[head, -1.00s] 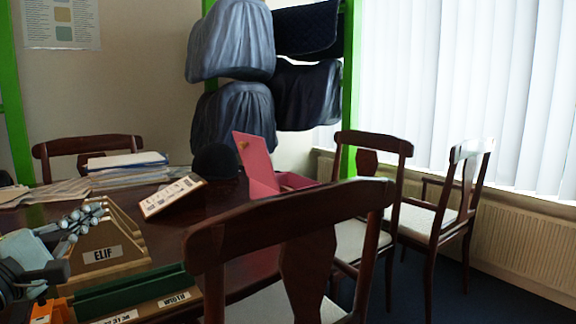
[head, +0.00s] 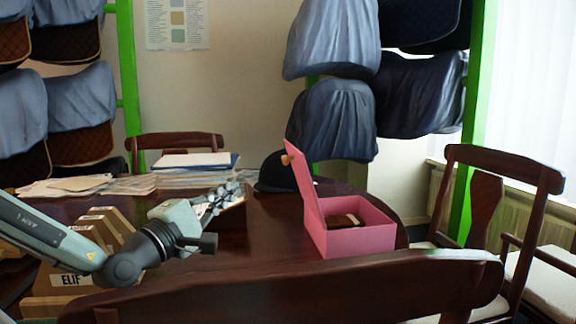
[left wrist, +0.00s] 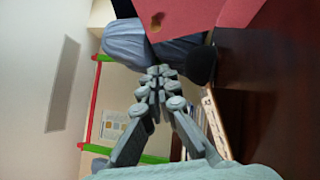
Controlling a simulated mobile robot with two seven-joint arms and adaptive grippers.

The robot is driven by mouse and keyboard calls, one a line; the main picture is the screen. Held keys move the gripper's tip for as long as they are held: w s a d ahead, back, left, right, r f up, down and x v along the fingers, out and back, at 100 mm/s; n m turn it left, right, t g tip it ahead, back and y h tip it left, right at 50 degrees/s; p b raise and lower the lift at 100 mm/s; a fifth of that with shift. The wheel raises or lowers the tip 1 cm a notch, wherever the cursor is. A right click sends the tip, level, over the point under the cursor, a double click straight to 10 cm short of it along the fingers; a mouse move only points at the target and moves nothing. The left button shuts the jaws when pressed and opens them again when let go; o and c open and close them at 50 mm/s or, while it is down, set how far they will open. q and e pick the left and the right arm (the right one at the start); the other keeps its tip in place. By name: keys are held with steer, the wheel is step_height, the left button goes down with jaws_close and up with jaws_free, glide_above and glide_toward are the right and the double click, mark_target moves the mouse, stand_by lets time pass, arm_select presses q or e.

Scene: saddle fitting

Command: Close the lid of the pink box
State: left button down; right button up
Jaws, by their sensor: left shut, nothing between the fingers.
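The pink box (head: 362,242) stands on the dark table near its right edge. Its lid (head: 306,190) stands open, tilted up on the box's left side, with a small tan tab near the top. A brown item (head: 343,221) lies inside. My left gripper (head: 232,194) is shut and empty, to the left of the lid and apart from it. In the left wrist view the shut fingers (left wrist: 160,78) point toward the background, and a pink part of the box (left wrist: 188,16) shows at the top. My right gripper is not in view.
A black helmet (head: 273,173) sits behind the lid. A paper stack (head: 195,173) lies at the back of the table. Wooden organizers (head: 55,305) stand at the left. A chair back (head: 300,290) crosses the front, and another chair (head: 490,205) stands right.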

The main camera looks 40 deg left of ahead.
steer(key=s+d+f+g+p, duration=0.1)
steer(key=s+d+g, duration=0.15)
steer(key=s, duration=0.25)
arm_select(q)
steer(key=d+p+x, duration=0.2)
steer(key=x, duration=1)
steer(key=shift+w+d+r, duration=0.3)
steer(key=shift+r, duration=0.15)
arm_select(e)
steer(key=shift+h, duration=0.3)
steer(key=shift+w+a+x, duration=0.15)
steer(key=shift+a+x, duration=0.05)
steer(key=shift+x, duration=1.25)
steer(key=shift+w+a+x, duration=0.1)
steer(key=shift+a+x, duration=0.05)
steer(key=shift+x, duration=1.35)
arm_select(q)
steer(key=shift+r, duration=0.1)
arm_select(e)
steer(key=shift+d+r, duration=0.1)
